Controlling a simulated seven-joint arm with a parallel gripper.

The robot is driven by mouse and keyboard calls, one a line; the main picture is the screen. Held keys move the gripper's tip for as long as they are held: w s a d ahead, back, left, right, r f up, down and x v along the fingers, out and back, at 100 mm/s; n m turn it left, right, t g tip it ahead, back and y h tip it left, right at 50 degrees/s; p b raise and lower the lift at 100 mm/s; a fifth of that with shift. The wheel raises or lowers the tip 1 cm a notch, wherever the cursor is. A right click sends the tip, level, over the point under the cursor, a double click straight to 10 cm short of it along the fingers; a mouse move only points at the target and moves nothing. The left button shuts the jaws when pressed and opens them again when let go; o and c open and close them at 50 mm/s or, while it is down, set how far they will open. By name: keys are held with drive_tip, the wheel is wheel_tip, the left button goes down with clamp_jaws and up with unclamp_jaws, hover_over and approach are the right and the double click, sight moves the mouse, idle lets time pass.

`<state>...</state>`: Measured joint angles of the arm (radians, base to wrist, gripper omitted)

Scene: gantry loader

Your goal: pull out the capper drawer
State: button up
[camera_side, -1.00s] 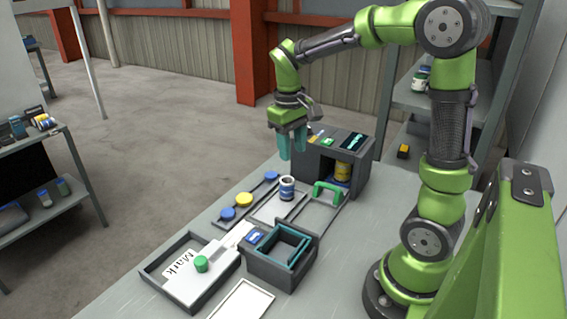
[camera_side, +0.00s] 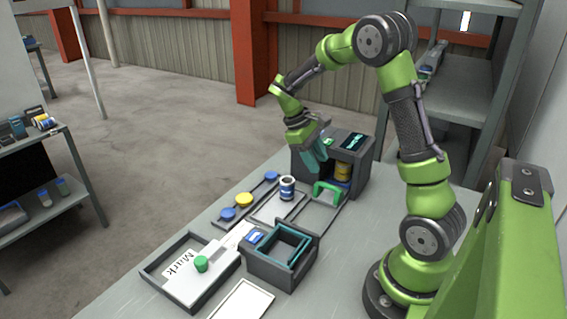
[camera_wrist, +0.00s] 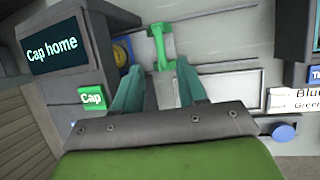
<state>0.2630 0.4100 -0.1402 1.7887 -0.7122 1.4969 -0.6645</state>
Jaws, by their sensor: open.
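The capper (camera_side: 310,162) is a dark grey box with a screen at the back of the table; its screen reads "Cap home" in the wrist view (camera_wrist: 52,45). The green drawer handle (camera_side: 328,188) stands at the capper's front opening, and it also shows in the wrist view (camera_wrist: 160,45). A yellow container (camera_side: 343,172) sits inside the opening. My gripper (camera_side: 318,158) is tilted beside the capper's front, above and behind the handle in the side view. In the wrist view its teal fingers (camera_wrist: 158,84) are apart and empty, with the handle beyond their tips.
A white-labelled jar (camera_side: 287,188) stands left of the handle. Blue and yellow caps (camera_side: 244,199) lie in a row. A dark square holder (camera_side: 280,262) and a tray with a "Mark" plate (camera_side: 190,275) are nearer the front. A green "Cap" button (camera_wrist: 91,97) is close to a finger.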

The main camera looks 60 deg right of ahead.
sight(329, 186)
drive_tip(key=x, duration=0.7)
drive_tip(key=shift+s+f, duration=0.1)
drive_tip(key=shift+f, duration=0.25)
drive_tip(key=shift+c, duration=0.4)
clamp_jaws()
